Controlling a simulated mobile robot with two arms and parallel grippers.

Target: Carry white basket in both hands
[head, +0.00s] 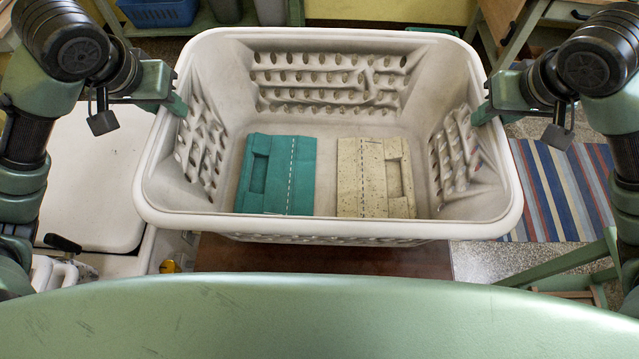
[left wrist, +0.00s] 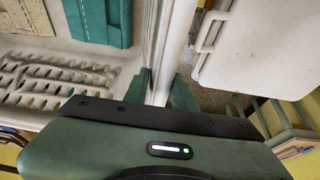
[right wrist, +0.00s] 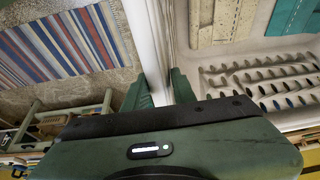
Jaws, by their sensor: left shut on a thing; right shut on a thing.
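The white basket (head: 330,229) is in front of me in the head view, upright, with rows of holes in its walls. Inside lie a folded teal cloth (head: 303,175) at left and a folded speckled cream cloth (head: 347,180) at right. My left gripper (head: 178,104) is shut on the basket's left rim; the left wrist view shows its fingers (left wrist: 165,90) on either side of the rim. My right gripper (head: 484,112) is shut on the right rim, also seen in the right wrist view (right wrist: 163,88). The basket's underside is hidden.
A white washer lid (head: 95,185) is at left, close to the basket. A striped rug (head: 565,190) lies on the floor at right. A green wooden frame (head: 575,270) stands at lower right. A blue crate (head: 158,12) and a wooden table (head: 515,30) are behind.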

